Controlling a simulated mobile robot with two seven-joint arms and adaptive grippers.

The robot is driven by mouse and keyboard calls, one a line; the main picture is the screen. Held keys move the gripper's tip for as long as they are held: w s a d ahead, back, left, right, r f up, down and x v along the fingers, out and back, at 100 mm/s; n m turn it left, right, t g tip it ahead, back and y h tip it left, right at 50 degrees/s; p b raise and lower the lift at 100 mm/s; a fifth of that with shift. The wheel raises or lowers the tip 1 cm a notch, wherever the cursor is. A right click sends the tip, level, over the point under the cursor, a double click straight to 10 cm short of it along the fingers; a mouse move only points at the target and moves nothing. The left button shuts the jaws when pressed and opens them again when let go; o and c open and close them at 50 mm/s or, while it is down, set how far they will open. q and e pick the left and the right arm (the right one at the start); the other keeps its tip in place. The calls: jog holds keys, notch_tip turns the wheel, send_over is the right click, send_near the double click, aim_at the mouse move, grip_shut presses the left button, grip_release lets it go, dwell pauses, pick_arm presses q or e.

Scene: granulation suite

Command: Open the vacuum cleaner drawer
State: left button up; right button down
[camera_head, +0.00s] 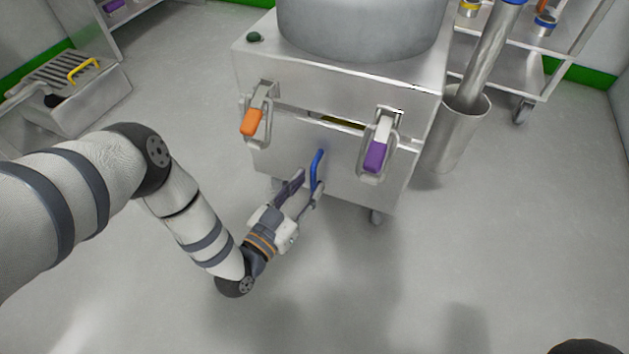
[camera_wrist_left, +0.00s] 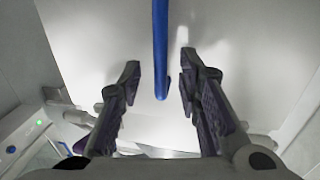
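The vacuum cleaner (camera_head: 340,75) is a steel box with a round grey drum on top. Its drawer (camera_head: 285,150) forms the lower front, with a dark gap and a yellowish strip along its top edge. A blue handle (camera_head: 318,168) stands upright on the drawer front. An orange latch (camera_head: 251,122) and a purple latch (camera_head: 376,157) sit at the upper left and right. My left gripper (camera_head: 308,186) is open at the handle. In the left wrist view the blue handle (camera_wrist_left: 160,45) lies between the spread fingers (camera_wrist_left: 159,78), with space on both sides. My right gripper is not seen.
A steel cylinder (camera_head: 455,135) with a tube stands at the vacuum's right. A wheeled rack (camera_head: 515,75) is behind it. A steel box with a yellow handle (camera_head: 83,68) is at the far left. The floor (camera_head: 400,290) in front is clear.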

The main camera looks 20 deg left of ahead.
pick_arm(q)
jog(key=shift+w+d+b, duration=0.15)
jog(key=shift+w+b, duration=0.05)
jog(key=shift+w, duration=0.55)
jog(key=shift+w+d+b, duration=0.1)
jog(key=shift+w+b, duration=0.1)
jog(key=shift+w, duration=0.5)
grip_shut()
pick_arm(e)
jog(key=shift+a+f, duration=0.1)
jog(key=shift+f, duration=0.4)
